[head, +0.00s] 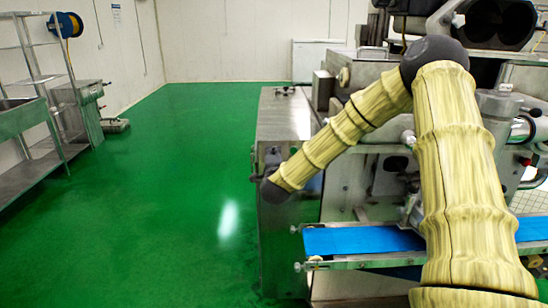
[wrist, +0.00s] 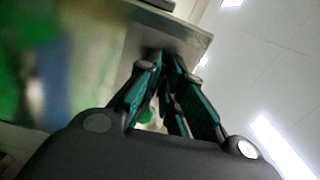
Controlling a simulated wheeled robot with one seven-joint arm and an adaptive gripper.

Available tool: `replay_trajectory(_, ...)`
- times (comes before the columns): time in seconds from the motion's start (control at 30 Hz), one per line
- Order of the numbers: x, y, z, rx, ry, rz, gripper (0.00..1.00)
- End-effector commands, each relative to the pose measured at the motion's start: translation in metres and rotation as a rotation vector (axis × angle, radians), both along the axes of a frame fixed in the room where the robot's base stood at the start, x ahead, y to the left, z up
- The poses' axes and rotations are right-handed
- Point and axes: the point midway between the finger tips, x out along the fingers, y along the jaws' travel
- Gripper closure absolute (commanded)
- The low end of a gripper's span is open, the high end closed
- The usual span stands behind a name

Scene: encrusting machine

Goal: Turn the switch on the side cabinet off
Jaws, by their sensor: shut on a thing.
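The side cabinet (head: 285,118) is a steel box standing at the left end of the machine in the head view. The far end of my arm reaches its front left edge, and my gripper is mostly hidden there. In the wrist view, my gripper (wrist: 167,60) has its two dark green fingers drawn together at the tips, against the steel face of the cabinet (wrist: 120,45) near its edge. The switch itself cannot be made out; the fingertips cover the spot where they close. Its turned position cannot be read.
A blue conveyor belt (head: 365,240) sticks out below my arm at the front of the machine. The green floor (head: 185,190) left of the cabinet is free. A steel rack and sink (head: 25,120) stand along the left wall.

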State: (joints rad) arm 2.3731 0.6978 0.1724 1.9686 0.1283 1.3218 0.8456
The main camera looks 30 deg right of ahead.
Motion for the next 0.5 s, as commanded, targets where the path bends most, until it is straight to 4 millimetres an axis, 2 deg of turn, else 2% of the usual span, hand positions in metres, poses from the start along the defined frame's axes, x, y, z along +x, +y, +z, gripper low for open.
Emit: replay_trajectory(0.5, -0.0013, 0.0002, -0.0062, -0.381, 0.238, 0.002, 1.00)
